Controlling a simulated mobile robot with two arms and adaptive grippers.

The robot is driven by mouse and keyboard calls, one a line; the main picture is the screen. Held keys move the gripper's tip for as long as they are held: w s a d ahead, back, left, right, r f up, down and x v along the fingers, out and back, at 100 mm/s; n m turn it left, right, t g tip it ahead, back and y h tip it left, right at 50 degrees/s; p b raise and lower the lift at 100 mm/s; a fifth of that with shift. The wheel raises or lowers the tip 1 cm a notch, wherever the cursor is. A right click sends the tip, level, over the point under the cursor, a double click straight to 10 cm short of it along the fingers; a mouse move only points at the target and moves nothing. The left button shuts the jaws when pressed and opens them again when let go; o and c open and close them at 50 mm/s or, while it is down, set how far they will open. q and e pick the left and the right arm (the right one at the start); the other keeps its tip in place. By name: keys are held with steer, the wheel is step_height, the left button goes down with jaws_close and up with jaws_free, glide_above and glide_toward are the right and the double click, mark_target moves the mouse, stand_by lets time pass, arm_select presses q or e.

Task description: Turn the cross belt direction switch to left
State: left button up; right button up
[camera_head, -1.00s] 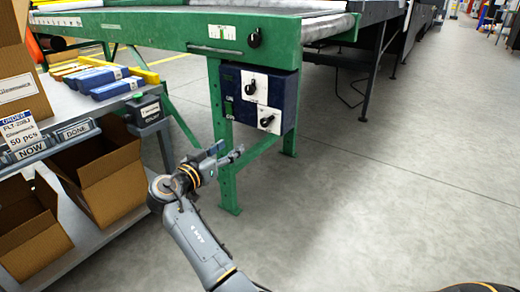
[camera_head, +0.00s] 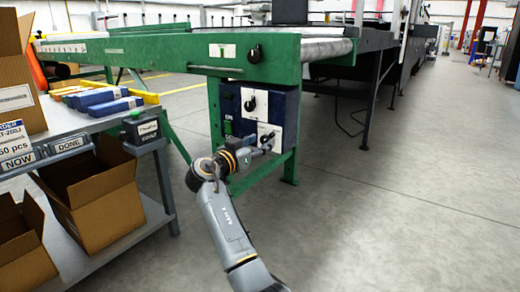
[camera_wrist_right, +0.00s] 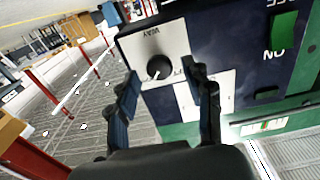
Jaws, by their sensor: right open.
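A dark blue control box (camera_head: 233,101) hangs on the green conveyor frame. It has an upper black knob (camera_head: 249,103) on a white plate and a lower white plate (camera_head: 266,129) with a knob mostly hidden behind my right gripper (camera_head: 264,146). The wrist view shows a round black knob (camera_wrist_right: 158,67) on a white plate reading "WAY". My right gripper (camera_wrist_right: 160,72) is open, its fingers on either side of this knob in the picture. I cannot tell if they touch it. A second white plate (camera_wrist_right: 188,98) is partly behind one finger. My left gripper is not visible.
A black knob (camera_head: 254,54) sits on the green conveyor beam (camera_head: 180,55) above the box. A grey cart (camera_head: 100,122) with blue and yellow items and cardboard boxes (camera_head: 100,195) stands left. Floor to the right is free.

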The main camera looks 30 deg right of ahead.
steer(key=shift+w+d, duration=0.2)
steer(key=shift+d, duration=0.15)
steer(key=shift+c, duration=0.4)
